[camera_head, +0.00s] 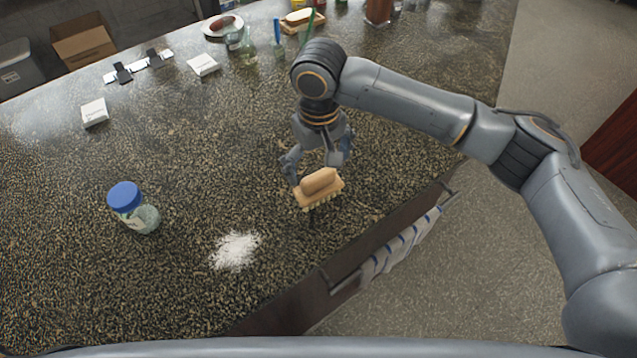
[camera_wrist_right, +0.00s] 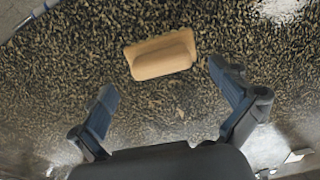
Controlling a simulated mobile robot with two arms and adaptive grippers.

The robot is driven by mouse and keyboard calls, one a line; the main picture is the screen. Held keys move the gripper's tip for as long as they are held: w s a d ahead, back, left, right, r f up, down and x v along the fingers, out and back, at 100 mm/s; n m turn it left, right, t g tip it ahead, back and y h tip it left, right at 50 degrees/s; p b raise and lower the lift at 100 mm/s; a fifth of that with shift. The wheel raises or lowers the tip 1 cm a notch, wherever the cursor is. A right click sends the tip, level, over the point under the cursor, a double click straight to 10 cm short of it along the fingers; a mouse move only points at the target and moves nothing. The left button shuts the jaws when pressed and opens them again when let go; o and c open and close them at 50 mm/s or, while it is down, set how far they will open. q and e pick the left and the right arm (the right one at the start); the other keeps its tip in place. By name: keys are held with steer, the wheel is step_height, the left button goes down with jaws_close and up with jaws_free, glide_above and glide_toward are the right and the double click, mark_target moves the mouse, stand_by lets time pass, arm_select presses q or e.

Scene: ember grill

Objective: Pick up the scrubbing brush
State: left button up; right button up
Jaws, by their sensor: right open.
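The scrubbing brush (camera_head: 319,188) has a tan wooden body with a raised grip and pale bristles facing down. It is at the counter's near right side, close to the front edge. In the right wrist view the brush (camera_wrist_right: 161,55) lies beyond the fingertips, roughly centred between them. My right gripper (camera_head: 317,168) is open and empty, just behind and above the brush; its two spread fingers also show in the right wrist view (camera_wrist_right: 166,92). I cannot tell whether a finger touches the brush. My left gripper is not in view.
A heap of white powder (camera_head: 234,251) and a blue-lidded jar (camera_head: 135,208) are left of the brush on the speckled counter (camera_head: 180,150). White boxes (camera_head: 203,65), bottles and a second brush (camera_head: 299,18) stand at the back. A striped towel (camera_head: 400,245) hangs at the front edge.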

mark_target(318, 175)
step_height(318, 175, down, 2)
steer(key=shift+s+f+p, duration=0.1)
steer(key=shift+f+p, duration=0.15)
steer(key=shift+p, duration=0.1)
steer(key=shift+f, duration=0.55)
steer(key=c, duration=1.3)
steer(key=shift+r, duration=0.2)
steer(key=shift+r+b, duration=0.25)
steer(key=shift+b, duration=0.05)
step_height(318, 175, up, 2)
steer(key=shift+a+r+b, duration=0.1)
steer(key=shift+r+b, duration=0.05)
steer(key=shift+b, duration=0.45)
steer(key=s+r, duration=0.3)
steer(key=s, duration=0.1)
steer(key=s+a+r+b, duration=0.1)
steer(key=s+r, duration=0.2)
steer(key=s, duration=0.2)
steer(key=s+r+b, duration=0.1)
steer(key=s+r, duration=0.3)
steer(key=shift+s+a, duration=0.4)
